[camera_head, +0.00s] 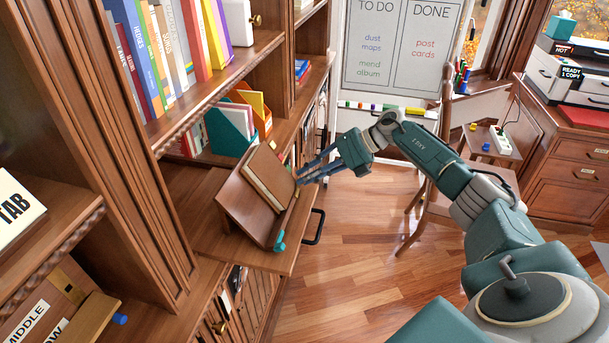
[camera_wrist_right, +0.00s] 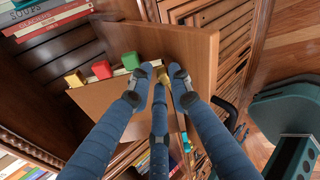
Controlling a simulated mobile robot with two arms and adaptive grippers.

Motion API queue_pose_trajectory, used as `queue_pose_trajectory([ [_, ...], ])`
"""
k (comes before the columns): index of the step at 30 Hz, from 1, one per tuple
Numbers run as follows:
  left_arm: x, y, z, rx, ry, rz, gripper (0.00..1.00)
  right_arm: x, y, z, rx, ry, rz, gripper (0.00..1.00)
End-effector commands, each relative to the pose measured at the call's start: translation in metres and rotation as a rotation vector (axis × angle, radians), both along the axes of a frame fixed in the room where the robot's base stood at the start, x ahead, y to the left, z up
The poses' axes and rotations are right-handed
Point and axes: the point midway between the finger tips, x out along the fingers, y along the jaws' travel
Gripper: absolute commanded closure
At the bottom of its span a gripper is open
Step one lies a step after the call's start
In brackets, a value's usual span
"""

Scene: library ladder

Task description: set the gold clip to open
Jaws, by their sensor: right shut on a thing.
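A further gold-yellow clip (camera_wrist_right: 162,74) shows between my fingertips. My right gripper (camera_head: 299,178) is at the stand's right edge, its blue fingers closed around that clip; it also shows in the right wrist view (camera_wrist_right: 161,76). The fingers partly hide the clip, so its setting cannot be told. My left gripper is not in view.
A teal piece (camera_head: 279,240) sits at the stand's near end. The shelf (camera_head: 215,238) has a black handle (camera_head: 314,226) at its front. Bookcases stand left and behind. A chair (camera_head: 440,205) and a desk (camera_head: 560,140) stand right. The floor (camera_head: 350,240) between is clear.

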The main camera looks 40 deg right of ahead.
Motion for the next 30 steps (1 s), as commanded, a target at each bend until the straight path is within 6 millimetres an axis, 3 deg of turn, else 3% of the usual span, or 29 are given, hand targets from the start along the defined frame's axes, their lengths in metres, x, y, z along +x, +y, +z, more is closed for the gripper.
queue_pose_trajectory([
  [12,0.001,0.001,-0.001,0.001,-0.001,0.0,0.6,-0.005,-0.009,-0.013,0.14,0.129,-0.139,1.0],
  [30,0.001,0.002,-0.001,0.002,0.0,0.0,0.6,-0.008,-0.008,-0.019,0.17,0.161,-0.164,1.0],
])
